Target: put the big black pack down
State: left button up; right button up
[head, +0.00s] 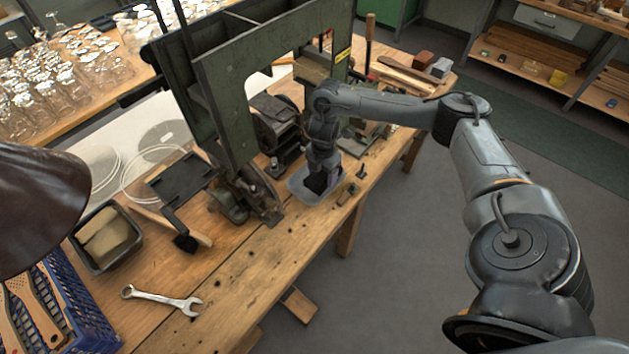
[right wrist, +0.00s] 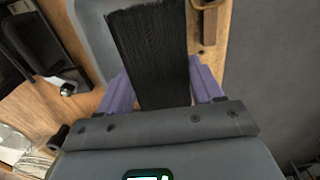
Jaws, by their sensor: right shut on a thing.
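The big black pack (right wrist: 150,55) is a block of dark bristles held between the purple fingers of my right gripper (right wrist: 165,80). In the head view the pack (head: 318,181) hangs below my right gripper (head: 322,172), over a light grey tray (head: 301,186) near the bench's front edge. The tray also shows in the right wrist view (right wrist: 88,25), behind and left of the pack. I cannot tell whether the pack touches the tray's floor. My left gripper is not in view.
A green machine frame (head: 222,100) stands left of and behind the gripper. Small parts (head: 348,193) lie right of the tray. A wrench (head: 162,299), a brush (head: 185,242), a dark bin (head: 134,250) and a blue crate (head: 85,320) are at the left of the bench.

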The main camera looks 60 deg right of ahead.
aim_at(315, 179)
jog(key=w, duration=0.1)
jog(key=w+f, duration=0.1)
jog(key=w, duration=0.1)
jog(key=shift+d+f, duration=0.3)
jog(key=shift+f, duration=0.1)
jog(key=shift+f+b, duration=0.7)
jog(key=shift+f, duration=1.4)
jog(key=o, duration=0.9)
jog(key=shift+f, duration=0.1)
